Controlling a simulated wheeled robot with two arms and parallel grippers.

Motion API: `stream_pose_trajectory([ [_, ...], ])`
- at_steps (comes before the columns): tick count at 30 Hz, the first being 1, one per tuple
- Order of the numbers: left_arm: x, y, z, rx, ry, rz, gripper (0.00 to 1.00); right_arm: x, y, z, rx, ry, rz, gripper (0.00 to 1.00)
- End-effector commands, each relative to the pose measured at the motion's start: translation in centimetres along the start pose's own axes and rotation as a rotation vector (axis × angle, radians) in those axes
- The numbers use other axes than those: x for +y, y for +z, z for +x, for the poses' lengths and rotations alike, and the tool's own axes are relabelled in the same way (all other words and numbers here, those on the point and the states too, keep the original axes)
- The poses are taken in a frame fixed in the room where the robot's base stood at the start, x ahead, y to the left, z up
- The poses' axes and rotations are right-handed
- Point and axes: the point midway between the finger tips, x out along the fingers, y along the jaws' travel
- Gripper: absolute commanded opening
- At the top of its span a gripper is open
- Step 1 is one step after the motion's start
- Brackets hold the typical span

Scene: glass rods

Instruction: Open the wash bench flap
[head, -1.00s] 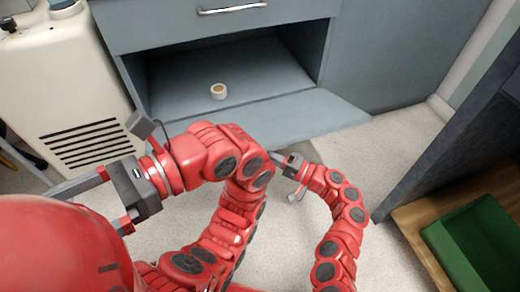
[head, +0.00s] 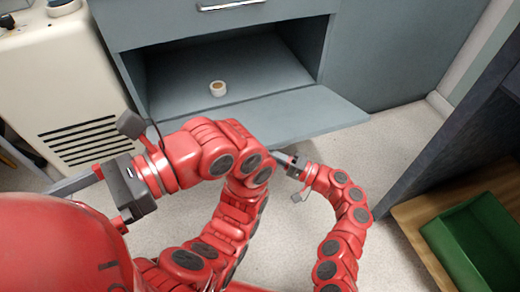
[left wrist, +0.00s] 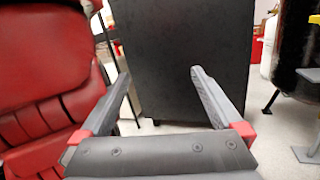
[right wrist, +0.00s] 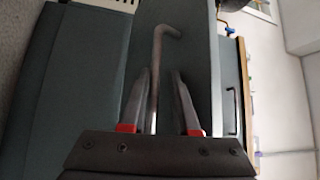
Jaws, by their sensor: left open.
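The wash bench flap (head: 300,112) is swung down and lies out in front of the bench's open compartment (head: 235,60). My right gripper (head: 282,158) is at the flap's front edge, with its arm coming from the lower right. In the right wrist view, a bent metal bar (right wrist: 158,60) like a handle runs between the fingers of the right gripper (right wrist: 163,75). The fingers are fairly close together, but I cannot tell whether both press on it. My left gripper (head: 75,182) is at the left, away from the flap. In the left wrist view the left gripper (left wrist: 158,75) is open and empty.
A small tape roll (head: 218,88) lies inside the compartment. A drawer handle (head: 232,5) is above. A cream machine (head: 65,85) stands at the left. A dark cabinet (head: 460,120) and a green bin (head: 485,240) are at the right. Floor is clear right of the flap.

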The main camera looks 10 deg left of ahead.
Motion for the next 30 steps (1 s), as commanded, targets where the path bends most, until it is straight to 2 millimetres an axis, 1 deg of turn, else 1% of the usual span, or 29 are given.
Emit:
stream_pose_trajectory([
  [1, 0.0, 0.0, 0.0, 0.002, -0.002, -0.001, 1.0, -0.1, -0.3, -1.1, 0.01, 0.0, -0.002, 0.26],
  [9, -0.6, -1.2, 0.8, 0.076, -0.052, -0.023, 1.0, 0.1, -0.2, -7.2, 0.01, 0.003, -0.002, 0.26],
  [12, -0.8, -1.6, 1.1, 0.104, -0.07, -0.032, 1.0, 0.0, -0.2, -8.9, 0.01, 0.002, -0.003, 0.26],
  [15, -0.9, -1.8, 1.2, 0.115, -0.076, -0.035, 1.0, 0.0, -0.1, -10.0, 0.006, 0.001, -0.002, 0.26],
  [20, -1.0, -1.9, 1.3, 0.122, -0.08, -0.037, 1.0, 0.0, -0.1, -10.7, 0.005, 0.001, -0.002, 0.26],
  [30, -1.0, -2.0, 1.3, 0.118, -0.076, -0.034, 1.0, 0.1, 0.0, -10.7, 0.004, 0.001, -0.001, 0.26],
])
